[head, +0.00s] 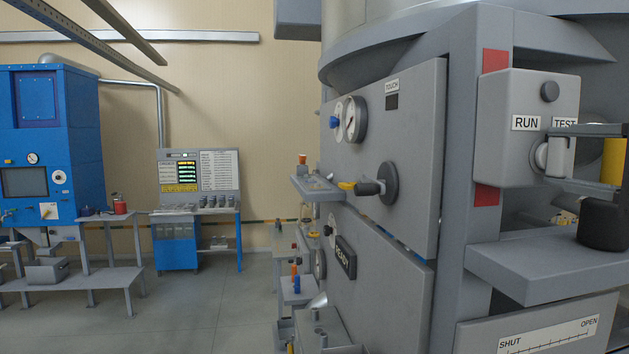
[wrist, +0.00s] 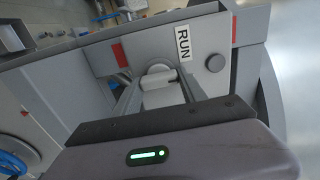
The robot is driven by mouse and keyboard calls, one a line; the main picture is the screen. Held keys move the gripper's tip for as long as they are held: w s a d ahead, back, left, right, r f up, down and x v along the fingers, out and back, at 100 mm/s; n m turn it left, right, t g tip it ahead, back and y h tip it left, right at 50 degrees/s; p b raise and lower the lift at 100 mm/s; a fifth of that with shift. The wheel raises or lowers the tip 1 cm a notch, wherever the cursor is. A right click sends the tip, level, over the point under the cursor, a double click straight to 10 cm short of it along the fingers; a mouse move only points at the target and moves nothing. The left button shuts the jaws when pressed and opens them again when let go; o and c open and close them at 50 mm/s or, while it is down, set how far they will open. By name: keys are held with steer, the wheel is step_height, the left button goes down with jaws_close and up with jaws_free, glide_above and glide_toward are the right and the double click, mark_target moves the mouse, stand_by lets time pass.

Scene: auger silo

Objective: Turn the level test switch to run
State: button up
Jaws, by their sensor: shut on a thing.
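The level test switch is a pale grey knob (head: 557,158) on the front of a grey box (head: 505,135). A RUN label (head: 526,123) is above and left of it and a TEST label (head: 565,123) is above it. My gripper (head: 572,158) comes in from the right, with one finger above and one below the knob in the head view. In the wrist view the knob (wrist: 160,92) sits between the two fingers, and the RUN label (wrist: 183,45) shows rotated. My gripper is shut on the knob. Which label the knob points to is unclear.
A grey ledge (head: 530,268) lies below my gripper, above a SHUT–OPEN scale (head: 550,337). A dark round button (head: 550,92) is on the box. Left is a panel with a gauge (head: 354,119) and a lever handle (head: 377,186).

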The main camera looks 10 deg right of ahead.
steer(key=n+b, duration=0.4)
steer(key=shift+f, duration=0.15)
steer(key=shift+n+b, duration=0.8)
steer(key=shift+r, duration=0.25)
steer(key=o, duration=1.4)
steer(key=shift+c, duration=0.2)
steer(key=shift+s, duration=0.15)
steer(key=s+d+b, duration=0.1)
steer(key=s, duration=1.6)
steer(key=shift+b, duration=0.4)
steer(key=shift+d, duration=0.1)
